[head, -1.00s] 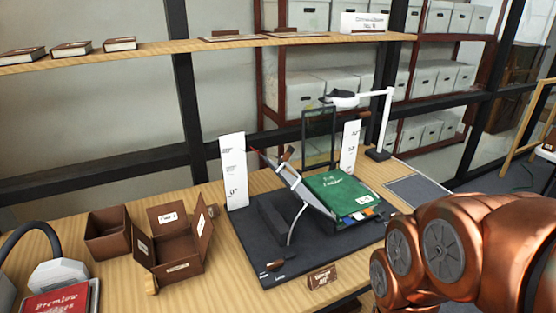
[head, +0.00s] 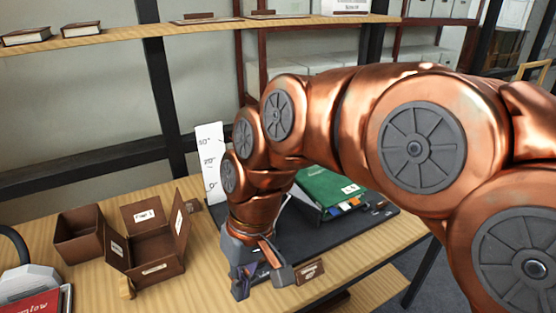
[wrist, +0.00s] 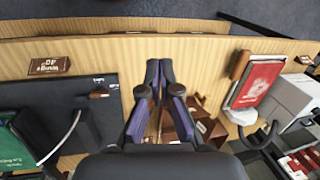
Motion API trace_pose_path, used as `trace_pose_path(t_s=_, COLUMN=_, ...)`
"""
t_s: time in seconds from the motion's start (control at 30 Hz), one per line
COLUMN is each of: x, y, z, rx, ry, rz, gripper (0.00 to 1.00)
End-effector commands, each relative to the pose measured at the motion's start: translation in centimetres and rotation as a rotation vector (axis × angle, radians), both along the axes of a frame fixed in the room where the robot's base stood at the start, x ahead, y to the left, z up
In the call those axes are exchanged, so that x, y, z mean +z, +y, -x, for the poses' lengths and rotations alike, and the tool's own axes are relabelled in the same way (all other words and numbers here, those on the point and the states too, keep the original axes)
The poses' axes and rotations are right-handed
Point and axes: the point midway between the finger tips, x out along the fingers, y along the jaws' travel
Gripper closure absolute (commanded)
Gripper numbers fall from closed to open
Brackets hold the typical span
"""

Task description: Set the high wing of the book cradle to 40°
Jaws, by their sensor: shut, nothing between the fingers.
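The book cradle's dark base (head: 345,232) stands on the table, with a green book (head: 331,187) resting on its right side. My arm hides most of the raised wing; a thin pale edge shows beside the book. A white scale board (head: 209,160) stands behind. My gripper (head: 262,278) points down at the base's front left corner, shut and empty; its fingers (wrist: 159,72) lie together in the wrist view. There, a small brown-handled lever (wrist: 98,93) on the base corner is left of the fingers, apart from them. A brown sign (head: 309,271), reading 40°, stands at the front edge.
An open brown box (head: 150,246) and a smaller brown box (head: 78,234) stand left of the cradle. A red book (head: 32,304) lies at the lower left. A shelf (head: 110,42) with books runs behind. Bare tabletop shows between boxes and cradle.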

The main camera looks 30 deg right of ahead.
Motion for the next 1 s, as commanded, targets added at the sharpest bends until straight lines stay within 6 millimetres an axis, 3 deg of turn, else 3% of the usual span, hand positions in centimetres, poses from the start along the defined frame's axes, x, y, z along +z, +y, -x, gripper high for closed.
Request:
trace_pose_path(t_s=0.03, x=0.4, y=0.2, z=-2.0, rx=-0.007, ry=-0.027, rz=-0.048, gripper=1.0)
trace_pose_path(t_s=0.23, x=4.1, y=-0.9, z=-9.0, rx=-0.047, ry=-0.132, rz=-0.244, gripper=1.0)
trace_pose_path(t_s=0.43, x=7.6, y=-5.8, z=-15.2, rx=-0.133, ry=-0.261, rz=-0.419, gripper=1.0)
trace_pose_path(t_s=0.57, x=9.1, y=-11.1, z=-18.4, rx=-0.213, ry=-0.356, rz=-0.518, gripper=1.0)
trace_pose_path(t_s=0.7, x=9.9, y=-18.2, z=-20.5, rx=-0.314, ry=-0.462, rz=-0.603, gripper=1.0)
trace_pose_path(t_s=0.9, x=9.4, y=-28.9, z=-20.9, rx=-0.466, ry=-0.607, rz=-0.672, gripper=1.0)
trace_pose_path(t_s=1.0, x=8.8, y=-32.7, z=-20.4, rx=-0.524, ry=-0.653, rz=-0.687, gripper=1.0)
